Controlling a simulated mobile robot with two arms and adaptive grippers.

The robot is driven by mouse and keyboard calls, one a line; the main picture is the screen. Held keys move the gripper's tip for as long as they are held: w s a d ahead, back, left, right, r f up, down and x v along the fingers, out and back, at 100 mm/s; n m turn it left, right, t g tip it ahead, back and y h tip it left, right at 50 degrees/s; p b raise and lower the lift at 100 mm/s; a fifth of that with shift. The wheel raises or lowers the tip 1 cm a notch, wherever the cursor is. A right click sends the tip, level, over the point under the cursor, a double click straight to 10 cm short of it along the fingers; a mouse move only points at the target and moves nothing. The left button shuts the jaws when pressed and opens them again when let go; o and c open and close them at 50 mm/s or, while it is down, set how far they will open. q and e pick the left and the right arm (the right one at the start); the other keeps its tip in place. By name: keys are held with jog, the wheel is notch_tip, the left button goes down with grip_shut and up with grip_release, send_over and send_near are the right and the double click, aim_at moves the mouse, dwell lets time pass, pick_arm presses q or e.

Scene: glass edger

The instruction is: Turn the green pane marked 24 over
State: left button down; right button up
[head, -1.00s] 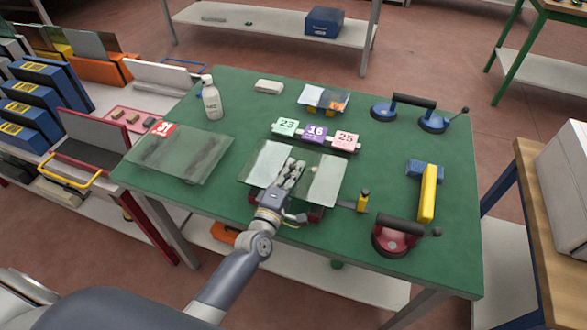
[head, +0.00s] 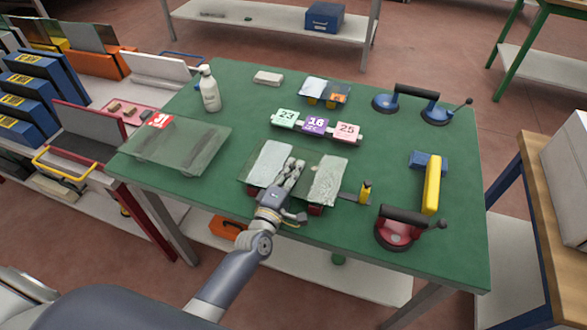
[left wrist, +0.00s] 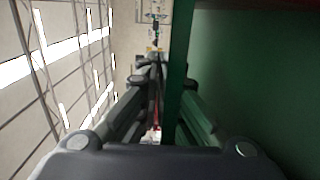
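A green glass pane (head: 325,180) lies at the table's middle, over dark red supports. Pale patches cover much of its face, and I see no number on it. My left gripper (head: 293,168) reaches in over its near edge, fingers pointing to the far side. Another green pane (head: 180,145) lies at the left, with a red tag (head: 159,120) whose number I cannot read surely. My right gripper is not in view.
A white bottle (head: 209,90) stands back left.

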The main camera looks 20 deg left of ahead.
pick_arm(q)
jog(key=shift+f+b, duration=0.3)
jog(key=shift+b, duration=0.1)
dwell(0.3)
jog(key=c, duration=1.7)
grip_release()
jog(key=shift+f, duration=0.15)
jog(key=s, duration=0.6)
jog(key=shift+s+a, duration=0.25)
jog(key=shift+s, duration=0.15)
jog(key=shift+s+a, duration=0.1)
jog(key=shift+s, duration=0.55)
